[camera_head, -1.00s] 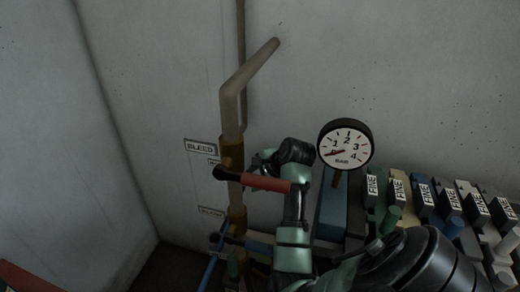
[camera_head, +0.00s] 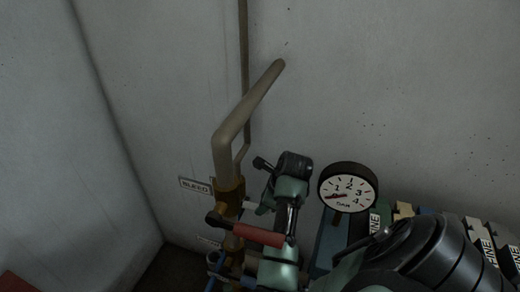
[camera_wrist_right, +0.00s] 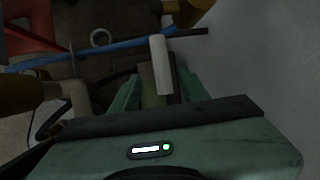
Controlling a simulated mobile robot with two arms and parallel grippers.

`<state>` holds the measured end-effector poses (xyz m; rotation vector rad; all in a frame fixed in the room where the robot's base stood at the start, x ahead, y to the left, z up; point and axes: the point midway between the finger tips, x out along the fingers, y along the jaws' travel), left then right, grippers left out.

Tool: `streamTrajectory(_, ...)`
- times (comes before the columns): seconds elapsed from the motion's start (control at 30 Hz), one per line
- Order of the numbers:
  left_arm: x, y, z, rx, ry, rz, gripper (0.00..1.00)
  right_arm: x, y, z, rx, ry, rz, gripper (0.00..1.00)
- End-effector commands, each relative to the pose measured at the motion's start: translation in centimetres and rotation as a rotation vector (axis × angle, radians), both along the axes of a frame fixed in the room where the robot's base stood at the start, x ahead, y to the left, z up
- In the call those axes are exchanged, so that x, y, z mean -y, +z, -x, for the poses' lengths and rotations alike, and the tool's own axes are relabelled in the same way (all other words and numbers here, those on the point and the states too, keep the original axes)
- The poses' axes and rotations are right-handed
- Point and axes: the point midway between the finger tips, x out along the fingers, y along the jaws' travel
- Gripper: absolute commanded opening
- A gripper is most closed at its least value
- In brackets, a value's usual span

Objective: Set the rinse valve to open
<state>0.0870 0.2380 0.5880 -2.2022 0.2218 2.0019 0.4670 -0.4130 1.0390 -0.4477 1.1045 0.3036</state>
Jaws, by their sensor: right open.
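A brass valve with a red lever (camera_head: 262,235) sits on the vertical pipe below a label reading BLEED (camera_head: 197,186). A lower label (camera_head: 208,242) is too blurred to read, so I cannot confirm which valve is the rinse valve. My right gripper (camera_head: 262,190) is just above and behind the red lever, beside the pipe. A pale handle shows near it. In the right wrist view my open right gripper (camera_wrist_right: 160,82) has a pale grey cylindrical handle (camera_wrist_right: 160,63) between its fingers; contact cannot be told. My left gripper is out of view.
A round gauge (camera_head: 348,188) stands right of my right gripper. A row of blocks labelled FINE (camera_head: 485,250) lies at the right, partly behind my arm. A thick bent pipe (camera_head: 245,110) rises above the valve. A blue rod (camera_wrist_right: 90,50) crosses the right wrist view.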

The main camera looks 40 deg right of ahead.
Motion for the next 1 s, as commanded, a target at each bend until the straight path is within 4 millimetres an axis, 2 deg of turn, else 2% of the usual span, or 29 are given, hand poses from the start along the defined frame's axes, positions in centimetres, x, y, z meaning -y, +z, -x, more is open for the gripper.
streamTrajectory(0.1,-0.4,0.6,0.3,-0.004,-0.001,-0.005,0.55,-0.1,-1.6,-0.7,-0.003,0.001,-0.003,0.45)
streamTrajectory(0.3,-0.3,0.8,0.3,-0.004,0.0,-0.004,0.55,0.0,-3.3,-1.6,0.001,0.001,0.001,0.45)
streamTrajectory(0.6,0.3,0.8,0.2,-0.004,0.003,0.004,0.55,0.0,-3.6,-1.7,0.002,0.0,0.002,0.45)
streamTrajectory(0.77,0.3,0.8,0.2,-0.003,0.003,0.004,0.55,0.0,-3.6,-1.7,0.001,0.002,0.001,0.01)
streamTrajectory(1.0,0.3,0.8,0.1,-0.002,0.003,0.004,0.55,0.0,-3.6,-1.7,0.001,0.002,0.001,0.0)
